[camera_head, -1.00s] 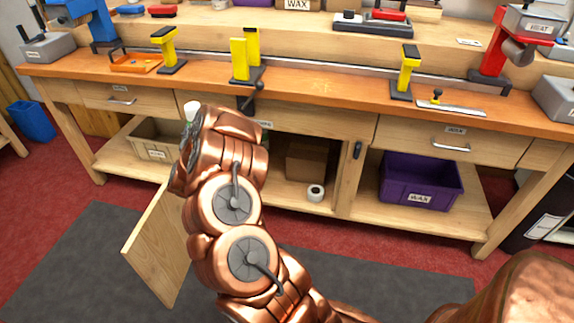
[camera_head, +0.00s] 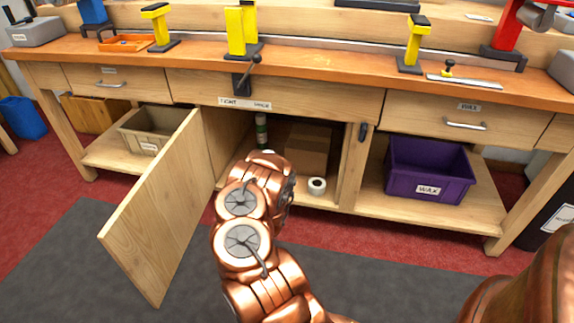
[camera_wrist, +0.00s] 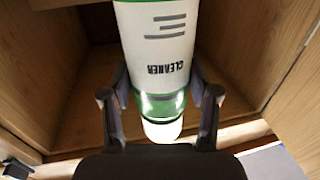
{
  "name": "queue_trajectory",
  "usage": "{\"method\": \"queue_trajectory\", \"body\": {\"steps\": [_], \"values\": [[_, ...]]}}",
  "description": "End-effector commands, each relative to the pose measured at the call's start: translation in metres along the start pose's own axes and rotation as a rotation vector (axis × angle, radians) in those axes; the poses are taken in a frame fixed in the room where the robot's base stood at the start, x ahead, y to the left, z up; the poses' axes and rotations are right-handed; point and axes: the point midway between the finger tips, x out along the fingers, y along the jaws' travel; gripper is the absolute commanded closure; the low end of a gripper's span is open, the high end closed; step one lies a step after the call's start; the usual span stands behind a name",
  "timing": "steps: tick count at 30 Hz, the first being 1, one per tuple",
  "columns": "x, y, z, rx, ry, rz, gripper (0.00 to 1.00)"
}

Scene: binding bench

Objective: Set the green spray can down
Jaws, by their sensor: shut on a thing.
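The green spray can (camera_wrist: 160,60) has a white label reading CLEANER and fills the middle of the wrist view. My gripper (camera_wrist: 160,105) is shut on it, one finger on each side near its white end. In the head view a small part of the can (camera_head: 262,130) shows above my arm, in the opening of the cupboard under the bench. My fingers are hidden there behind my arm. Wooden cupboard walls surround the can in the wrist view. I cannot tell whether the can touches the cupboard floor.
The cupboard door (camera_head: 155,215) stands open to the left. A cardboard box (camera_head: 305,148) and a white tape roll (camera_head: 317,186) sit to the right inside the cupboard. A purple bin (camera_head: 430,170) and a beige bin (camera_head: 150,128) stand on the lower shelves either side.

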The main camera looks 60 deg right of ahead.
Motion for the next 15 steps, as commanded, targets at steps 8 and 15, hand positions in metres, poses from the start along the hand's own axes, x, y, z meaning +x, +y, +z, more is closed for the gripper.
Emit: {"method": "queue_trajectory", "body": {"steps": [8,15], "values": [[-0.001,0.028,0.036,-0.002,0.005,0.006,0.74],[0.032,0.036,0.041,-0.003,0.008,0.005,0.74]]}}
